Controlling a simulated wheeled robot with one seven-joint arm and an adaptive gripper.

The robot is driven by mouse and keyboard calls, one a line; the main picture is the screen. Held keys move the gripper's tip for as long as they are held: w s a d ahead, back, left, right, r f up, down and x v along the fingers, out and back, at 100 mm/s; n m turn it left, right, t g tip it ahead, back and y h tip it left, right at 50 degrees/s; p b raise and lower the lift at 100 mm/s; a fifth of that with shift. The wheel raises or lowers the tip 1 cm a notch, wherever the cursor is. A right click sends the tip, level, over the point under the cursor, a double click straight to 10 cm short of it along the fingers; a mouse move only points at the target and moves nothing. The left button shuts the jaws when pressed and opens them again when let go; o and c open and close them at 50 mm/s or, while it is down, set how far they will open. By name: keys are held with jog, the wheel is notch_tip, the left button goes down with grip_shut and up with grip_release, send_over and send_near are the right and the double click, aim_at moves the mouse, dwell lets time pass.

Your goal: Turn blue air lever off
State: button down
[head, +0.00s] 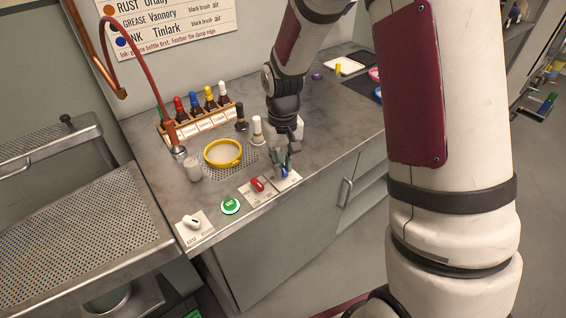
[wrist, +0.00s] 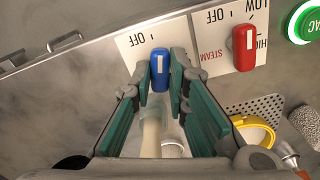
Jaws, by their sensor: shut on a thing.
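The blue air lever (wrist: 160,72) stands on a white label plate marked OFF and I near the counter's front edge. In the wrist view its tip sits between the green-padded fingers of my gripper (wrist: 160,84), which are closed on it. In the head view the blue lever (head: 285,171) is partly hidden by my gripper (head: 283,163). The base of the lever is not clear.
A yellow hoop (head: 222,153), a white-capped bottle (head: 257,130) and a bottle rack (head: 200,122) stand behind.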

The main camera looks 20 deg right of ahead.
jog(key=shift+n+p, duration=0.3)
jog(key=shift+n, duration=1.3)
jog(key=c, duration=1.6)
grip_release()
jog(key=shift+o, duration=0.2)
notch_tip(320, 180, up, 12)
